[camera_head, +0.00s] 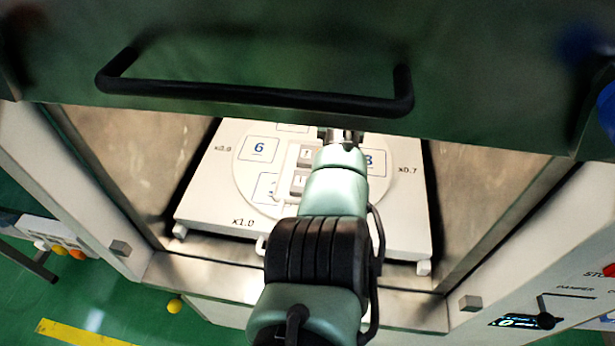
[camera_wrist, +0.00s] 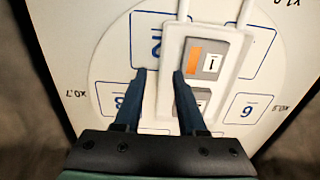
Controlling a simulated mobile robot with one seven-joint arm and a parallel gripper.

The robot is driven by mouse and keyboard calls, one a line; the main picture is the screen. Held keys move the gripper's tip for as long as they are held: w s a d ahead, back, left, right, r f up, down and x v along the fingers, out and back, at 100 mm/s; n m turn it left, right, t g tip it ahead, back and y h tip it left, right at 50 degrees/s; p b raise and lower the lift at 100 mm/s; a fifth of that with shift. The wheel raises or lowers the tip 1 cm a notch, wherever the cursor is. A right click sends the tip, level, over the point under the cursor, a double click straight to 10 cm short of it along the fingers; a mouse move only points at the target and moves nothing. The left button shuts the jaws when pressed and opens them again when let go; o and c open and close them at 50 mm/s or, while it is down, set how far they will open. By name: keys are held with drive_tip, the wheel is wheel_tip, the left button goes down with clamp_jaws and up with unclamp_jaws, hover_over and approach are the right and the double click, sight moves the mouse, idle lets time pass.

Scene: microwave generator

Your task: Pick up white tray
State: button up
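The white tray (camera_wrist: 168,52) is a small rimmed holder with a long loop handle at the top of the wrist view. It carries grey blocks marked "1", one with an orange patch (camera_wrist: 194,56). In the head view the tray (camera_head: 282,192) lies on the white plate inside the chamber, partly hidden by my arm. My gripper (camera_wrist: 160,76) is open, its dark fingers on either side of the tray's side wall in the wrist view. Nothing is visibly clamped. I cannot tell whether the fingers are lowered around the wall or above it. In the head view, my gripper (camera_head: 341,136) is mostly hidden.
The white plate (camera_head: 232,215) has numbered squares on a round disc. Metal chamber walls (camera_head: 120,165) stand close on both sides. The green door with a black handle (camera_head: 250,93) hangs over the chamber. A control panel (camera_head: 525,321) is at right; a yellow ball (camera_head: 175,306) is below left.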

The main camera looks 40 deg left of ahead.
wheel_tip(320, 180, down, 3)
drive_tip(key=shift+f, duration=0.2)
drive_tip(key=shift+c, duration=0.2)
clamp_jaws()
drive_tip(key=shift+a+r, duration=0.1)
drive_tip(key=shift+r, duration=0.05)
idle(1.0)
